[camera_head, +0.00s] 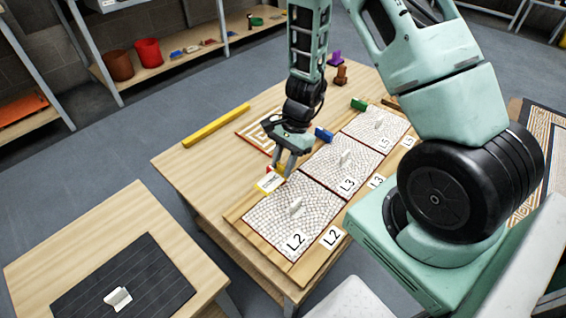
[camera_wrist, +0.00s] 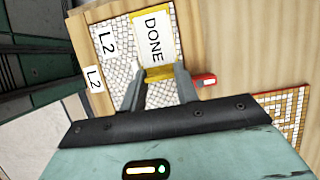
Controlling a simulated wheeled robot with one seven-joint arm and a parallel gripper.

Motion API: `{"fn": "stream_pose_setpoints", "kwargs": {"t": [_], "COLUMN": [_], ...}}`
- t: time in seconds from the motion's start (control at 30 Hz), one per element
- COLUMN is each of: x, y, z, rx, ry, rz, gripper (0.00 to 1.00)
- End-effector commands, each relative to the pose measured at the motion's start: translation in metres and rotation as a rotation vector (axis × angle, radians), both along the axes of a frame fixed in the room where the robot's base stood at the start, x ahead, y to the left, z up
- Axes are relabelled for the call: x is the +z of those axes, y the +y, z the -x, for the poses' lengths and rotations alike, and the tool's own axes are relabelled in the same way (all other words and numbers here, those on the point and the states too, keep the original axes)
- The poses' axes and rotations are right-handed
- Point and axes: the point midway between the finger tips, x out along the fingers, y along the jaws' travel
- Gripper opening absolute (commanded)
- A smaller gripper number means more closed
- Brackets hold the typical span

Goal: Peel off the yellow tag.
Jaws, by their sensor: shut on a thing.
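The yellow tag (camera_head: 270,180) is a white card marked DONE with a yellow edge, and it also shows in the wrist view (camera_wrist: 154,40). My gripper (camera_head: 282,170) is shut on its yellow edge, between the two fingertips (camera_wrist: 159,72). In the wrist view the card reaches out ahead of the fingers over the L2 panel (camera_wrist: 112,62). In the head view it is at the far left corner of the L2 mosaic panel (camera_head: 275,220). I cannot tell whether the card touches the panel or is clear of it.
The L3 panel (camera_head: 330,170) and L5 panel (camera_head: 375,135) lie in a row beyond L2, each with a pale upright tab. A blue block (camera_head: 324,135), green block (camera_head: 358,104) and yellow bar (camera_head: 216,126) lie nearby. A small red object (camera_wrist: 207,81) is beside the right finger.

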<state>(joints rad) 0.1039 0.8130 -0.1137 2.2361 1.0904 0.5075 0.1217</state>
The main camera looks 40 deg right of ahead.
Motion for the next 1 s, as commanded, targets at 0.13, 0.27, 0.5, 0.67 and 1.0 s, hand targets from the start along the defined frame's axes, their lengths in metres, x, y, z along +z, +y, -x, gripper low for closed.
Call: {"fn": "stream_pose_setpoints", "kwargs": {"t": [0.13,0.27,0.5,0.67,1.0], "x": [0.006,0.01,0.016,0.021,0.031], "y": [0.0,0.0,0.0,0.0,0.0], "z": [0.0,0.0,0.0,0.0,0.0], "rx": [0.0,0.0,0.0,0.001,0.001], "ry": [0.0,0.0,0.0,0.0,0.0], "rz": [0.0,0.0,0.0,0.0,0.0], "gripper": [0.1,0.1,0.1,0.1,0.1]}}
